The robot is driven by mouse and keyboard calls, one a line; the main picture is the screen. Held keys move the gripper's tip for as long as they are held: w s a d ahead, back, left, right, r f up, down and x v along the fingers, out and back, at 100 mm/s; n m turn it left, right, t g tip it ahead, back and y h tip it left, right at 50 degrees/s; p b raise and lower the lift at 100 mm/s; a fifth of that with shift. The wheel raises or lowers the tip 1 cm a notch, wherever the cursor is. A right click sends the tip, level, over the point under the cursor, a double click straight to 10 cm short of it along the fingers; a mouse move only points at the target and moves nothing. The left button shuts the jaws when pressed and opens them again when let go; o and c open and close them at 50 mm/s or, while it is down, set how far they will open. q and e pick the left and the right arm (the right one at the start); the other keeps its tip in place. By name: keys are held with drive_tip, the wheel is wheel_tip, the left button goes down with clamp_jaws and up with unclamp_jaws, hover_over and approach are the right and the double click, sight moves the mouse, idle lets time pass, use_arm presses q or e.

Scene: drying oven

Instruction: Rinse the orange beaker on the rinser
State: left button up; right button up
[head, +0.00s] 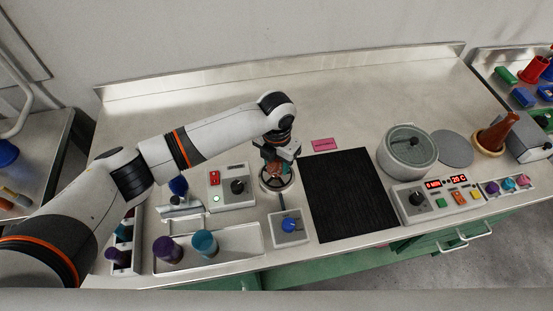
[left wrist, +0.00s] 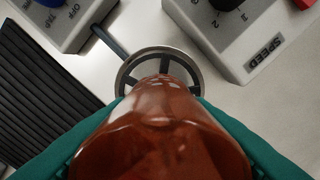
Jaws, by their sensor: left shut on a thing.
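My left gripper (head: 279,153) is shut on the orange beaker (head: 275,170), its teal fingers on both sides of it in the left wrist view. The beaker (left wrist: 160,135) looks red-brown and glossy there and narrows toward the rinser. The rinser (head: 264,183) is a round metal ring with spokes; its rim also shows in the left wrist view (left wrist: 160,53). The beaker is over the rinser and hides part of it; I cannot tell whether they touch. A hose joins the rinser to a tap box (head: 289,238) with a blue knob. My right gripper is not in view.
A box with a red switch and black knob (head: 238,186) stands left of the rinser. A black mat (head: 350,195) lies to its right, bare. Beyond are a round grey pot (head: 407,155) and a brown flask (head: 495,132). Purple (head: 167,249) and teal (head: 204,243) vessels stand in front.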

use_arm(q)
drive_tip(key=shift+r+p, duration=1.2)
drive_tip(key=shift+r, duration=0.3)
drive_tip(key=shift+f, duration=0.1)
